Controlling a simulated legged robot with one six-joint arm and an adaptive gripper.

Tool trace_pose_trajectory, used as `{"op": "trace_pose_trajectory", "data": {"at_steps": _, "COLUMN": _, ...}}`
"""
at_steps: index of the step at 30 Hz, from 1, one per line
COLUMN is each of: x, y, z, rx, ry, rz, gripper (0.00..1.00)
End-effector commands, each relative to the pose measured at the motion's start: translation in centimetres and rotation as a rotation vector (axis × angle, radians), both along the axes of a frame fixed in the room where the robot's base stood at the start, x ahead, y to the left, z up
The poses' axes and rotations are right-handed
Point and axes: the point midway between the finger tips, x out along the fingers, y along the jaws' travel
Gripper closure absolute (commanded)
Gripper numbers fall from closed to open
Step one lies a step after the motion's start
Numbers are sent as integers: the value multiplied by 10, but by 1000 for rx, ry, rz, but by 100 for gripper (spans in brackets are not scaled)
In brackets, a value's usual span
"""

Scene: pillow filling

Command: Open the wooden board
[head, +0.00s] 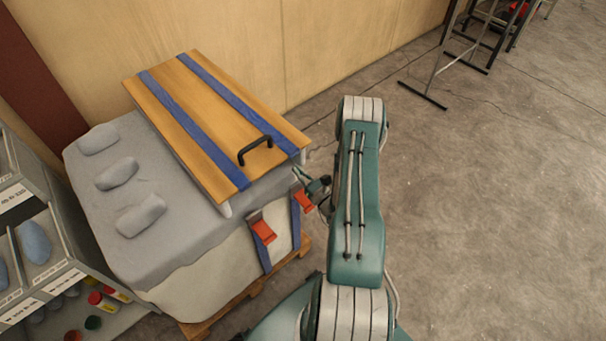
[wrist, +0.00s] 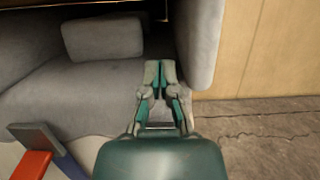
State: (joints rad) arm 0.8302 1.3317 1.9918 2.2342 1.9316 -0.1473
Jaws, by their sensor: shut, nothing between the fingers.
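The wooden board (head: 205,110) lies on top of a grey padded block (head: 140,250), with two blue straps (head: 190,130) along it and a black handle (head: 255,149) near its front edge. My gripper (head: 298,174) is beside the board's front right corner, low, apart from the handle. In the wrist view my gripper (wrist: 160,68) is shut and empty, its fingertips pointing at a gap with grey padding (wrist: 80,90) and a grey cushion-like lump (wrist: 102,38) inside. A dark edge crosses the top there; whether the fingers touch anything is unclear.
Red buckles (head: 263,232) hang on blue straps at the block's front; one red buckle (wrist: 32,165) shows in the wrist view. A wooden pallet (head: 200,326) is below. A shelf with bins (head: 45,275) stands left, a tan wall (head: 330,40) behind.

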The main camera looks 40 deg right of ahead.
Motion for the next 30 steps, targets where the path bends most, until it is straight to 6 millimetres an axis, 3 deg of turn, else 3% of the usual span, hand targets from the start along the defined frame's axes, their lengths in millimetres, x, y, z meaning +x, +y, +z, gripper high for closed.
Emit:
{"op": "trace_pose_trajectory", "data": {"at_steps": 8, "x": 52, "y": 3, "z": 14, "rx": -2, "ry": -2, "rz": 5, "gripper": 100}}
{"op": "trace_pose_trajectory", "data": {"at_steps": 16, "x": 51, "y": 2, "z": 47, "rx": -1, "ry": -1, "rz": 0, "gripper": 100}}
{"op": "trace_pose_trajectory", "data": {"at_steps": 30, "x": 50, "y": 2, "z": 53, "rx": 0, "ry": 0, "rz": 1, "gripper": 100}}
